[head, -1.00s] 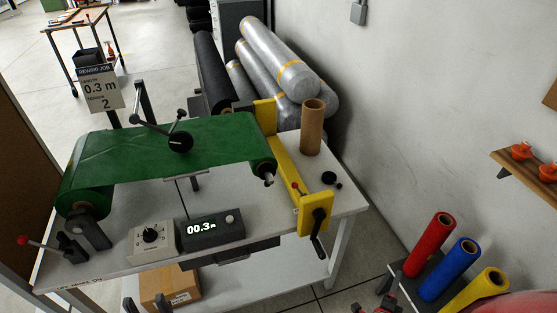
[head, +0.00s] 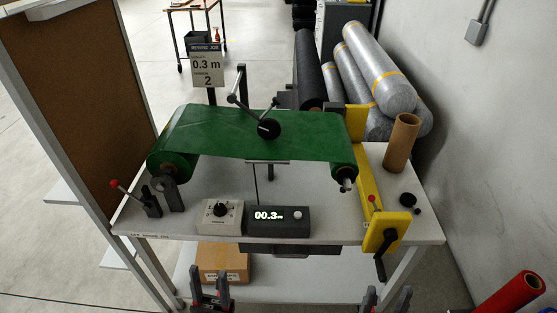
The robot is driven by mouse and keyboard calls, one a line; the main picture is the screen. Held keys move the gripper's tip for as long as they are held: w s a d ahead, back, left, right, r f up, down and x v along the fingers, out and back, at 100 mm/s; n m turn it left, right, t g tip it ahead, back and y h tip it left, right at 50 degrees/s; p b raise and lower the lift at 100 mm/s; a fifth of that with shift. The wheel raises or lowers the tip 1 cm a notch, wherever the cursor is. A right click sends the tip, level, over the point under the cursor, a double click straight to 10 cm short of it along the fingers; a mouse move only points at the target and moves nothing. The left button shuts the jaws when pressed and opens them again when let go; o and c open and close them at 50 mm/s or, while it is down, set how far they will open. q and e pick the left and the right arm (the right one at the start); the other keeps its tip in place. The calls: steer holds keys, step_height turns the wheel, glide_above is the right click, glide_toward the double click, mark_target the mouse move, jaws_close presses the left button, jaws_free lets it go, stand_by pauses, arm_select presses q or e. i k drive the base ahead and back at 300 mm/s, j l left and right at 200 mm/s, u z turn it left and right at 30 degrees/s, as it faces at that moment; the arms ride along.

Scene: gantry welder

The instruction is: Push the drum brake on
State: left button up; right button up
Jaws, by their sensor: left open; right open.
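A lever with a red ball knob (head: 115,184) stands at the left end of the bench, beside a dark bracket (head: 150,203) and the left end of the green roll (head: 250,130). It leans up to the left. No label shows which one is the drum brake. My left gripper (head: 210,289) is open and empty at the bottom edge, in front of the bench. My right gripper (head: 386,299) is open and empty further right, also below the bench top. Neither touches a lever.
A dial box (head: 220,216) and a counter reading 00.3 m (head: 278,219) stand at the bench's front. A brown core (head: 401,143) stands upright at the right. A cardboard box (head: 222,262) lies on the lower shelf. A brown panel (head: 75,90) rises at the left.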

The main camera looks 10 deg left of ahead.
mark_target(128, 194)
steer(key=u, duration=1.3)
steer(key=i+j+z, duration=0.5)
steer(key=i+l, duration=0.1)
